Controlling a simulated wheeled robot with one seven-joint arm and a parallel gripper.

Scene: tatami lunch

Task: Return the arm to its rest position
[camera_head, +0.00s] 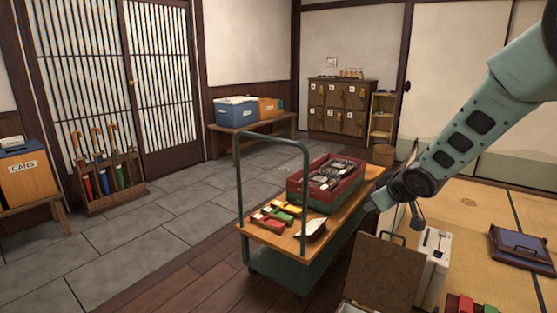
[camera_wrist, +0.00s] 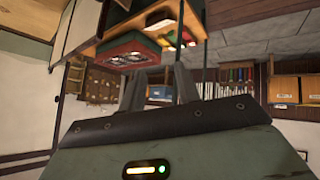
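My arm comes in from the upper right of the head view and bends down to a dark joint beside the right end of the cart (camera_head: 340,223). My gripper (camera_wrist: 160,78) shows in the wrist view as two grey fingers with a clear gap between them and nothing held.
The cart carries a red crate (camera_head: 326,196) of dark items and several coloured pieces (camera_head: 277,216). A brown board (camera_head: 384,272) and white case (camera_head: 433,262) stand close below my arm. A purple tray (camera_head: 522,247) lies on the tatami.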

